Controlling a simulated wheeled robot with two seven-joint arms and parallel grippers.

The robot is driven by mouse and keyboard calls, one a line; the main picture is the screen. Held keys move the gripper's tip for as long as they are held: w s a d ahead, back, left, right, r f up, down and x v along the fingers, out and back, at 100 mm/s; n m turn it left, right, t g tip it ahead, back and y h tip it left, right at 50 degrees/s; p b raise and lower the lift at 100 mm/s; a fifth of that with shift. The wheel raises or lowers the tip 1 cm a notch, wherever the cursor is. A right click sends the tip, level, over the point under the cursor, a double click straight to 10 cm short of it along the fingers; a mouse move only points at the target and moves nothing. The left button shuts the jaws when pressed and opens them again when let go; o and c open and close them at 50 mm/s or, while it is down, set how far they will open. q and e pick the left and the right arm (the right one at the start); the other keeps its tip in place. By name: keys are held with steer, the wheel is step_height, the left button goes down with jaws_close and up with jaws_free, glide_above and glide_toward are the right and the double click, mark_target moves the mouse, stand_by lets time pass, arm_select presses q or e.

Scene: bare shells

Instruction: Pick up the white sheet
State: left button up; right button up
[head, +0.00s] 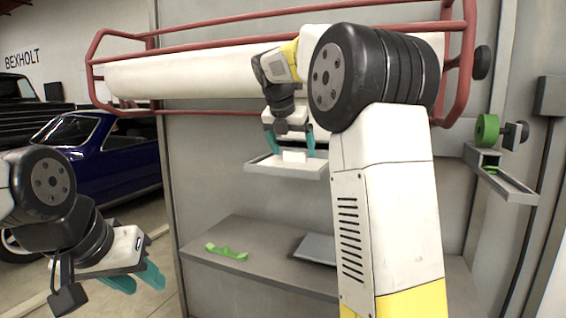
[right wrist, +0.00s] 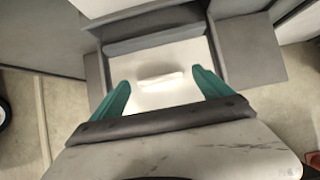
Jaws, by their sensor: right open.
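A small bright white piece, which I take as the white sheet (head: 294,156), lies on a shallow grey-rimmed tray (head: 258,166) against the grey wall panel. In the right wrist view the white sheet (right wrist: 160,80) shows as a bright strip on a paler white surface. My right gripper (head: 289,145) is over the tray. Its teal fingers (right wrist: 160,88) are apart, one on each side of the strip with gaps between; it is open and empty. My left gripper (head: 136,280) hangs at the lower left, its teal fingers apart and empty, away from the tray.
A long white roll (head: 190,72) lies in a red tube rack (head: 93,68) above the tray. A grey shelf (head: 270,262) below bears a green piece (head: 226,252) and a grey panel (head: 315,248). A green roll (head: 487,130) sits on the right. A blue car (head: 115,155) stands behind left.

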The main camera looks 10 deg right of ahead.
steer(key=shift+w+d+f, duration=0.15)
steer(key=shift+w+f, duration=0.05)
steer(key=shift+f, duration=0.2)
steer(key=c, duration=1.4)
steer(key=shift+c, duration=0.2)
steer(key=shift+r, duration=0.1)
